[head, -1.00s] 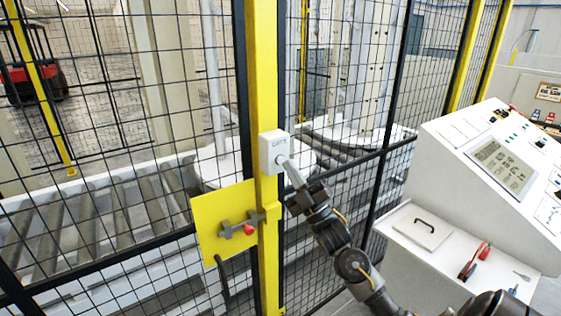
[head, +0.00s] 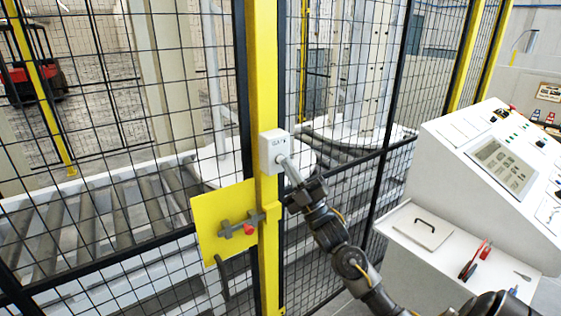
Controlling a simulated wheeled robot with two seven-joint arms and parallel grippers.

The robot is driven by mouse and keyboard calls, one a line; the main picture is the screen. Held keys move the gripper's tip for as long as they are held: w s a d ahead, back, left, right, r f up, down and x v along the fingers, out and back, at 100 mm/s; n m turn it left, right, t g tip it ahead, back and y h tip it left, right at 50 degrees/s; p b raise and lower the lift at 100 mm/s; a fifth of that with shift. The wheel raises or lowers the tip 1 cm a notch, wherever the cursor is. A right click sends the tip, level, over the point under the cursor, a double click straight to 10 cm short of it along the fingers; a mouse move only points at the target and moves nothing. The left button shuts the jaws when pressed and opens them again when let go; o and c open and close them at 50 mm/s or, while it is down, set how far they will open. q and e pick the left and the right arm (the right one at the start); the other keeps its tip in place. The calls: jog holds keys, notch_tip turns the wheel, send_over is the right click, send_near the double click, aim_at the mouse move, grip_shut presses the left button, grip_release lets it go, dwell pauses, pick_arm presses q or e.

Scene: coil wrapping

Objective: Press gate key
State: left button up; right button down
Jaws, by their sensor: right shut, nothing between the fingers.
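The gate key box (head: 271,148) is a small white box marked "GATE", fixed to the yellow gate post (head: 263,80). A round key or button sits low on its front face. My right gripper (head: 286,164) is shut and empty, with its fingertips at the lower right of that face, touching or very near the key, which they partly hide. I cannot tell whether the key is pushed in. Below the box, a yellow latch plate (head: 215,210) carries a bolt with a red knob (head: 249,229). My left gripper is not in view.
Black mesh fence panels (head: 345,130) stand on both sides of the post, with a roller conveyor (head: 80,225) behind them. A white control console (head: 480,160) stands at the right, with red-handled pliers (head: 474,262) on its shelf.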

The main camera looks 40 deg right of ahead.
jog(key=shift+w, duration=0.35)
dwell(0.7)
jog(key=shift+s, duration=0.15)
dwell(0.3)
jog(key=shift+s, duration=0.65)
jog(key=shift+s+y, duration=0.1)
jog(key=shift+y, duration=0.2)
jog(key=shift+s+p, duration=0.5)
jog(key=shift+s, duration=1.9)
